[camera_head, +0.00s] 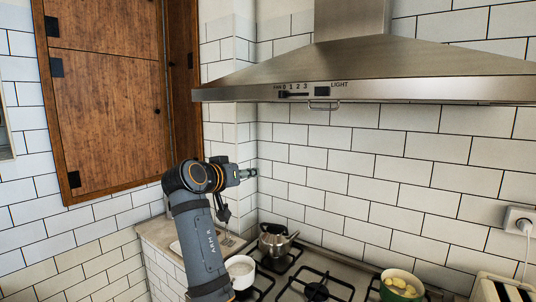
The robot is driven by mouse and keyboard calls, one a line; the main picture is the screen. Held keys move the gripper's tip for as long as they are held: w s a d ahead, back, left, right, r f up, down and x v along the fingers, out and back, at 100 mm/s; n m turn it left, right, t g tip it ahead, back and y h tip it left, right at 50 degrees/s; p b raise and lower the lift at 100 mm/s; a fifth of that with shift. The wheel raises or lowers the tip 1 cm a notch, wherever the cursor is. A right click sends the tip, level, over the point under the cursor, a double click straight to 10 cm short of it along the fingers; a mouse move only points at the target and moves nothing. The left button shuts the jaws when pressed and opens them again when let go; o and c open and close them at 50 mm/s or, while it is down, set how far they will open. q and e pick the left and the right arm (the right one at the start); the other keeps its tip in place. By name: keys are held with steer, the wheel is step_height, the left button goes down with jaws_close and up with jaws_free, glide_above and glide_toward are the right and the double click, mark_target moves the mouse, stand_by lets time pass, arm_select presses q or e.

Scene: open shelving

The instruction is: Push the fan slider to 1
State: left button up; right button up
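The fan slider (283,94) is a small dark knob at the left end of a dark slot on the front edge of the steel range hood (400,88). It sits below the 0 of the labels FAN 0 1 2 3. The fingers are too small and partly hidden to tell open from shut.
A dark light switch (322,91) and a metal rail (323,106) are beside the slider. Below are a kettle (275,240), a white pot (241,269) and a green bowl (401,286) at the stove. A wooden cabinet (110,95) stands left. Space under the hood is clear.

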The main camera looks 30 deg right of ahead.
steer(key=s+a+r+m+h, duration=0.2)
steer(key=s+r, duration=0.1)
steer(key=r, duration=0.8)
steer(key=m+g+h, duration=0.1)
steer(key=m+h, duration=0.1)
steer(key=m, duration=0.1)
glide_toward(280, 93)
steer(key=shift+y, duration=0.3)
steer(key=p+x, duration=0.1)
steer(key=x, duration=0.1)
steer(key=p+x, duration=0.2)
steer(key=x, duration=0.1)
steer(key=p+x, duration=0.2)
steer(key=x, duration=0.1)
steer(key=shift+d+r, duration=0.15)
steer(key=shift+r, duration=0.25)
steer(key=shift+w+d, duration=0.1)
jaws_close()
steer(key=shift+f, duration=0.1)
